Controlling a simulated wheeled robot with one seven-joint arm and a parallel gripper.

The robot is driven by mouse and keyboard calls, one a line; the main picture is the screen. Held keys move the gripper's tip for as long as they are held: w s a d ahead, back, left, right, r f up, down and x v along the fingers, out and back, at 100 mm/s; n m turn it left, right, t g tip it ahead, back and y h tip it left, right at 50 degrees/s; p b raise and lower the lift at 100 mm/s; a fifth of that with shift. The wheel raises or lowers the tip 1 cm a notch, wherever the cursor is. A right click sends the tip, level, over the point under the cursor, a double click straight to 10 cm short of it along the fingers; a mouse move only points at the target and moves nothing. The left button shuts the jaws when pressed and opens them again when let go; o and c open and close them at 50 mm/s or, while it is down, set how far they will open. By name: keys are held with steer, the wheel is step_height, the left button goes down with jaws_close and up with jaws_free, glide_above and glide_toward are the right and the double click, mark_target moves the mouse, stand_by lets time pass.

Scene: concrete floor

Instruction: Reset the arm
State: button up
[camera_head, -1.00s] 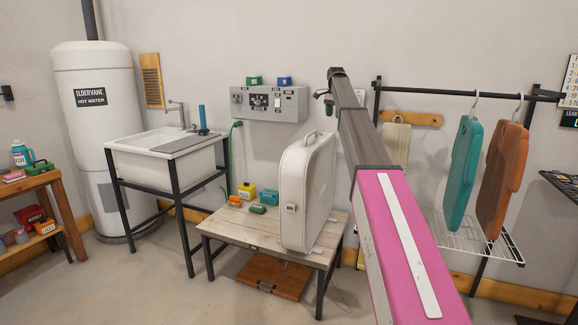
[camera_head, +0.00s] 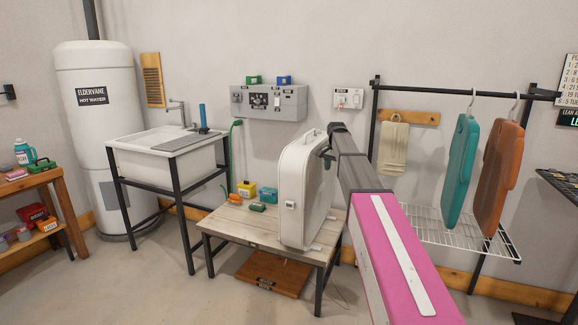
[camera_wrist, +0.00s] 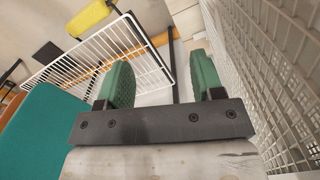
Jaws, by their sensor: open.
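My arm reaches forward in the head view, with its pink segment nearest the camera. My gripper (camera_head: 328,156) is at its far end, small and partly hidden by the arm, close to the upper right edge of the white upright appliance (camera_head: 303,195). In the wrist view two green finger pads stand well apart, so my gripper (camera_wrist: 162,80) is open, with nothing between the pads. A white grid face (camera_wrist: 275,75) rises close to the right of the fingers. I cannot tell whether they touch anything.
The appliance stands on a low wooden table (camera_head: 230,222) with small coloured items. Right of my arm are a wire shelf (camera_head: 440,232) and hanging teal (camera_head: 461,170) and orange (camera_head: 499,175) items. A sink (camera_head: 165,155) stands left. Floor is free at front left.

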steer(key=s+f+n, duration=0.2)
steer(key=s+f, duration=0.7)
steer(key=s, duration=0.4)
steer(key=s+a+f+n, duration=0.1)
steer(key=s+f+n, duration=0.2)
steer(key=s+f, duration=0.7)
steer(key=s+f+n, duration=0.3)
steer(key=s+f, duration=0.6)
steer(key=s, duration=0.9)
steer(key=shift+a+f, duration=0.3)
steer(key=shift+f, duration=0.05)
